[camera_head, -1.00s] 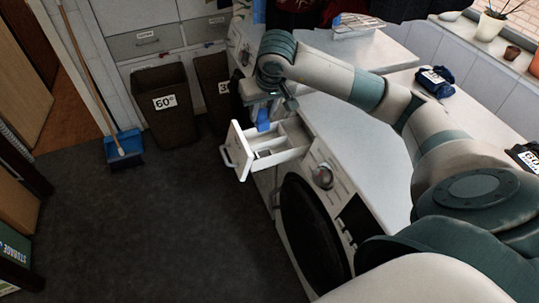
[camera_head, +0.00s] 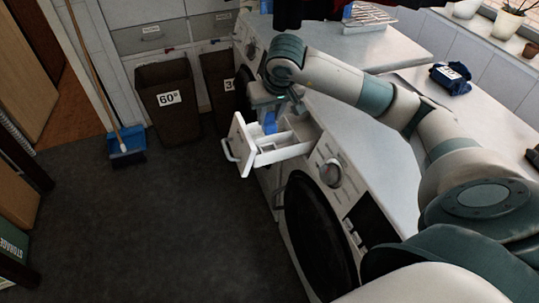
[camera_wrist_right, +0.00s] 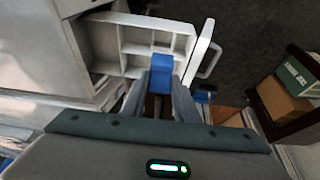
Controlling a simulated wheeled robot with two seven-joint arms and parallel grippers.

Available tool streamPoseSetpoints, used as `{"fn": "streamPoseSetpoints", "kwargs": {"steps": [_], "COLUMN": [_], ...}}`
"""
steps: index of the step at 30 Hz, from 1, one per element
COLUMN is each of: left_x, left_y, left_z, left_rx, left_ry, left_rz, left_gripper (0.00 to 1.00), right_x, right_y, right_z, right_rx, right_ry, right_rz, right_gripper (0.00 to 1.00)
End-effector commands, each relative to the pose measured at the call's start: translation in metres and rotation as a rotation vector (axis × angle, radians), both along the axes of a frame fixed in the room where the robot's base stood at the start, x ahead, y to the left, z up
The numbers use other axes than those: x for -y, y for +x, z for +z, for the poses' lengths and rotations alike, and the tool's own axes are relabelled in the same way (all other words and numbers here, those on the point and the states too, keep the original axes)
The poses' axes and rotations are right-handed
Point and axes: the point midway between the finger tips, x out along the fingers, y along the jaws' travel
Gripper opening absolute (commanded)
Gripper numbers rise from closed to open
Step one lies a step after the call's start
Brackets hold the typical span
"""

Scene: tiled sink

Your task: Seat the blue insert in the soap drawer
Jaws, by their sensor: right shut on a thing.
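The white soap drawer (camera_head: 240,143) is pulled out from the washing machine, with divided compartments inside. My right gripper (camera_head: 274,110) is above it, shut on the blue insert (camera_head: 270,124). The insert hangs down at the drawer's far side; I cannot tell whether its lower end is inside a compartment. My left gripper is not in view.
The washing machine (camera_head: 325,215) has a round dark door and a knob (camera_head: 331,173) right of the drawer. The white worktop (camera_head: 365,140) lies behind. Two brown bins (camera_head: 165,108) stand against the cabinets. The dark floor left of the drawer is clear.

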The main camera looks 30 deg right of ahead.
Motion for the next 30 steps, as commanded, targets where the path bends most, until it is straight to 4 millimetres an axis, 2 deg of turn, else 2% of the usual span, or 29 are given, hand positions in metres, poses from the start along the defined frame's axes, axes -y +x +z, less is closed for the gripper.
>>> {"fn": "streamPoseSetpoints", "kwargs": {"steps": [5, 18, 30], "left_x": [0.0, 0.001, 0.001], "left_y": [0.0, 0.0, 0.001], "left_z": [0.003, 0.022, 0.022], "left_rx": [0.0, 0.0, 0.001], "left_ry": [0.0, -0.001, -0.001], "left_rz": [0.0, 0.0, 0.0], "left_gripper": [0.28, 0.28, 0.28], "right_x": [0.0, 0.0, 0.0], "right_y": [0.0, -0.001, 0.0], "right_z": [-0.005, -0.054, -0.059], "right_rx": [-0.002, -0.002, 0.0], "right_ry": [0.0, 0.001, 0.001], "right_rz": [-0.001, -0.001, 0.0], "right_gripper": [0.05, 0.05, 0.05]}}
